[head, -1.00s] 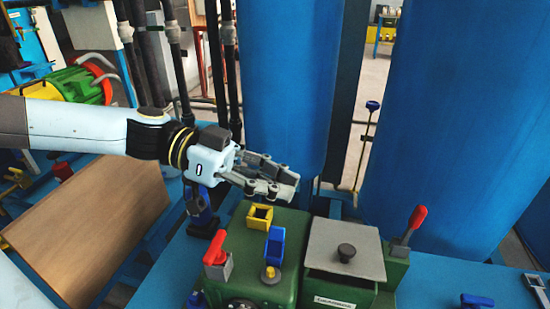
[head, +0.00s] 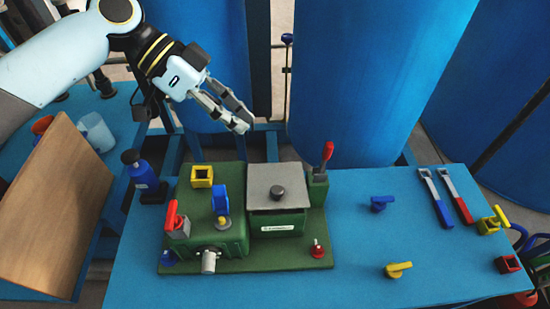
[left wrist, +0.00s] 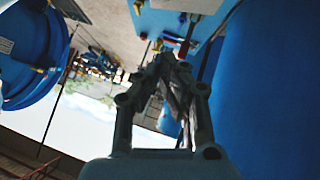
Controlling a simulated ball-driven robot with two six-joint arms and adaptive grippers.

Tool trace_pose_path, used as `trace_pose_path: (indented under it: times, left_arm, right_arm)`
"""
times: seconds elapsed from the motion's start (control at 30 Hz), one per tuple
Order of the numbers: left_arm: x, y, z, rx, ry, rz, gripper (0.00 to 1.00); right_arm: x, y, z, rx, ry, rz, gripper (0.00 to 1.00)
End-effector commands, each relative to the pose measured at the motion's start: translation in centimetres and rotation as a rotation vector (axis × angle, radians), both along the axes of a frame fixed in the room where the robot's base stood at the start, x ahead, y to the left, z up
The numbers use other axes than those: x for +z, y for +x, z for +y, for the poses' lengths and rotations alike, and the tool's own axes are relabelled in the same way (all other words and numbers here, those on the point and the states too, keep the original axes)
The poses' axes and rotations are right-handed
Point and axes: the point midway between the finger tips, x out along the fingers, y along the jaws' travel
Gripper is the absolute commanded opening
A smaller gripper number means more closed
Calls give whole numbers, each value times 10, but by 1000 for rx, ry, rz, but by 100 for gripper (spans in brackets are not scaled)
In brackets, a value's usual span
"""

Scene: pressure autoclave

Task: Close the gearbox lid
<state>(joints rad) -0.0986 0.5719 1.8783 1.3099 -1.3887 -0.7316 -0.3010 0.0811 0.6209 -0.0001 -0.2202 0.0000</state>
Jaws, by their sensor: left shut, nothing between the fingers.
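The green gearbox (head: 232,236) stands on the blue bench, just left of the bench's middle. Its grey square lid (head: 262,179) with a dark round knob (head: 277,192) lies over the box part with the white label. A dark strip shows under the lid's front edge; I cannot tell whether the lid sits fully down. My left gripper (head: 243,124) is shut and empty, in the air behind and above the lid, apart from it. Its fingers also show in the left wrist view (left wrist: 172,65). My right gripper is not in view.
A red-handled lever (head: 327,153) stands right beside the lid. Yellow (head: 202,173) and blue (head: 221,203) square pieces and a red switch (head: 171,215) rise on the gearbox's left. Large blue tanks (head: 375,80) stand behind. The bench's right part holds wrenches (head: 435,197) and valve handles.

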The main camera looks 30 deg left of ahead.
Motion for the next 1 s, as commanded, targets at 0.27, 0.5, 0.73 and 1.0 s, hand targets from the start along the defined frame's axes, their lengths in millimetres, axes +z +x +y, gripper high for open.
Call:
trace_pose_path:
  times: [0.27,0.5,0.73,1.0]
  left_arm:
    - [-33,8,-36,2,-8,3,0]
    - [-68,17,-70,0,-6,4,0]
    - [-98,7,-71,0,-1,3,0]
    - [-106,5,-72,-1,-1,1,0]
  right_arm:
    - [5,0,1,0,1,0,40]
    - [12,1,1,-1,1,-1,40]
    - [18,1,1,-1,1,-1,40]
    - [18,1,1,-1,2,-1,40]
